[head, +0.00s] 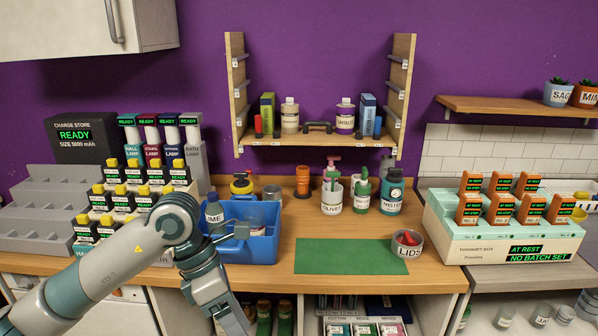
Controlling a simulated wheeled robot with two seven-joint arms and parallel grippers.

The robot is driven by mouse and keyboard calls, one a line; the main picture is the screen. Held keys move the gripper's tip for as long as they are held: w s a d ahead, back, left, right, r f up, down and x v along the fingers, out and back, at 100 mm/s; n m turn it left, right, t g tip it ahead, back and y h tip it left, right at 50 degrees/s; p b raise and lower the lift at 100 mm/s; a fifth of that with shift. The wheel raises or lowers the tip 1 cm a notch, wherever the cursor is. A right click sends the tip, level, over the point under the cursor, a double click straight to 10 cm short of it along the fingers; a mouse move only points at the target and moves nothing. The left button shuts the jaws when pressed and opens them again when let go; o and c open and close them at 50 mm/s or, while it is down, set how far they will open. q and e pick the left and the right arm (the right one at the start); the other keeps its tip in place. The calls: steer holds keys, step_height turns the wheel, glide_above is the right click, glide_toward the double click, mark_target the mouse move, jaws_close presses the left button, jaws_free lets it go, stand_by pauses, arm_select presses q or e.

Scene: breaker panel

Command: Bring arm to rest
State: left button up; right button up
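My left arm (110,262) comes in from the lower left, bends at a joint in front of the blue caddy (262,250), and points down past the table's front edge. Its wrist part (207,285) runs out of the bottom of the picture, so the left gripper's fingers are not seen. My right arm and gripper do not show. The arm hides part of the blue caddy's left side and some of the nearby table.
A green mat (350,257) lies bare on the wooden table. A lids bowl (407,244) stands to its right, beside a box of orange units (500,225). Bottles and jars (332,195) stand behind. Black-and-yellow units (122,200) fill a rack at left.

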arm_select(q)
steer(key=w+d+f+n+g+h, duration=0.25)
steer(key=d+n+h, duration=0.25)
steer(key=d+h, duration=0.45)
steer(key=w+a+f+n+t+h, duration=0.3)
steer(key=w+f+n+t+h, duration=0.1)
steer(key=w+f+n+t, duration=1.1)
steer(key=s+a+f+n+t+y, duration=0.2)
steer(key=a+f+n+y, duration=0.35)
steer(key=f+n, duration=0.4)
steer(key=s+a+f+n+t+y, duration=0.15)
steer(key=a+f+n+y, duration=0.35)
steer(key=f, duration=0.8)
steer(key=s+a+f+n+g+y, duration=0.3)
steer(key=s+a+f+n, duration=0.15)
steer(key=s+f, duration=0.7)
steer(key=s+a+f+n+g+y, duration=0.25)
steer(key=s+a+f+n, duration=0.2)
steer(key=s+f, duration=0.65)
steer(key=s+a+f+n+g, duration=0.1)
steer(key=s+f, duration=0.3)
steer(key=s, duration=0.7)
steer(key=s+a+f+n+g+y, duration=0.1)
steer(key=s+f+g, duration=0.3)
steer(key=s, duration=0.7)
steer(key=s+a+f+n+g+y, duration=0.1)
steer(key=s+f, duration=0.4)
steer(key=s, duration=0.6)
steer(key=shift+s+g, duration=0.4)
steer(key=shift+g, duration=0.45)
